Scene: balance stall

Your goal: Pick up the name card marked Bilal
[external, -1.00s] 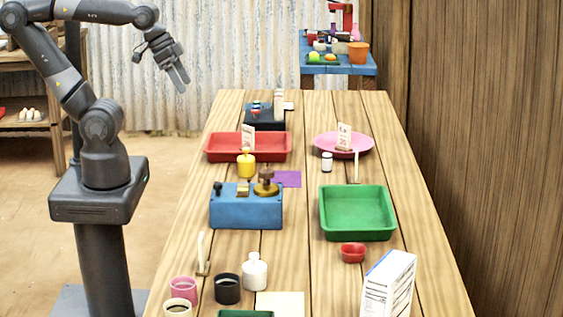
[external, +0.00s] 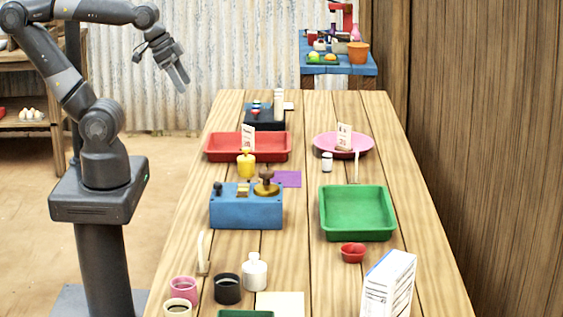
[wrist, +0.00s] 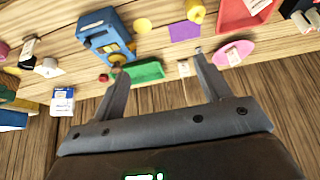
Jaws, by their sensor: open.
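Several small upright name cards stand on the long wooden table, but their writing is too small to read, so I cannot tell which is marked Bilal. One card (external: 248,136) stands at the red tray, and another card (external: 344,136) at the pink plate. Edge-on cards stand behind the green tray (external: 356,168) and at the near left (external: 202,252). The wrist view shows cards near the pink plate (wrist: 233,57), beside the green tray (wrist: 183,68) and at the left (wrist: 30,47). My gripper (external: 180,76) is open and empty, high left of the table's far end.
A wooden wall (external: 480,150) runs along the right.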

